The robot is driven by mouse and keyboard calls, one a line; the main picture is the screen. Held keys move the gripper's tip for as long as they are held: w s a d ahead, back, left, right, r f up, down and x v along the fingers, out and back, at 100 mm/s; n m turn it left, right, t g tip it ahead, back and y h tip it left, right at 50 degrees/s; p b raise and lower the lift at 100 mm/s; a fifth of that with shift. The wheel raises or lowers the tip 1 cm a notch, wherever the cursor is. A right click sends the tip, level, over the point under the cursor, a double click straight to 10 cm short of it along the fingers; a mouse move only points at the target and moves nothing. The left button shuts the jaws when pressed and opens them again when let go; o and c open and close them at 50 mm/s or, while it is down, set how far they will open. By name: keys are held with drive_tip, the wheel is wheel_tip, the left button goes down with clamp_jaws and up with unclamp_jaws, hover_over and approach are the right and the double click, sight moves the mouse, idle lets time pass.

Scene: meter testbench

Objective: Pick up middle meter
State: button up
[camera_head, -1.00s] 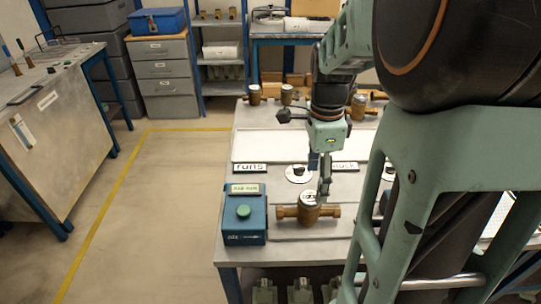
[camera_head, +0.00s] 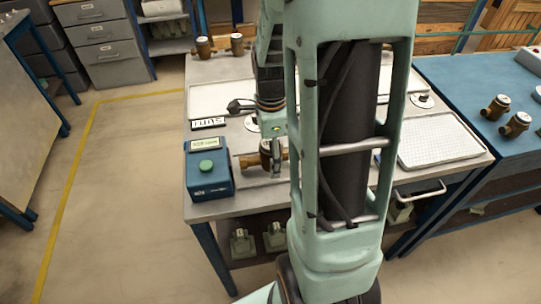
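A brass meter with a white-topped round head (camera_head: 265,147) lies on the bench (camera_head: 222,212), just right of the blue box. Its pipe end points left. My arm hides its right part. My gripper (camera_head: 275,165) points down at the meter's head, with a finger overlapping the head in the picture. I cannot tell whether the fingers touch or grip it. The meter appears to rest on the bench. I cannot tell from this view which meter is the middle one.
A blue box with a green button (camera_head: 207,167) stands close left of the meter. A white tray (camera_head: 440,140) lies on the bench at right. Two brass meters (camera_head: 203,47) (camera_head: 237,43) stand at the back. More meters (camera_head: 497,107) stand on a blue table (camera_head: 459,85) at right.

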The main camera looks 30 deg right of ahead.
clamp_jaws()
idle(0.5)
drive_tip(key=shift+r, duration=0.15)
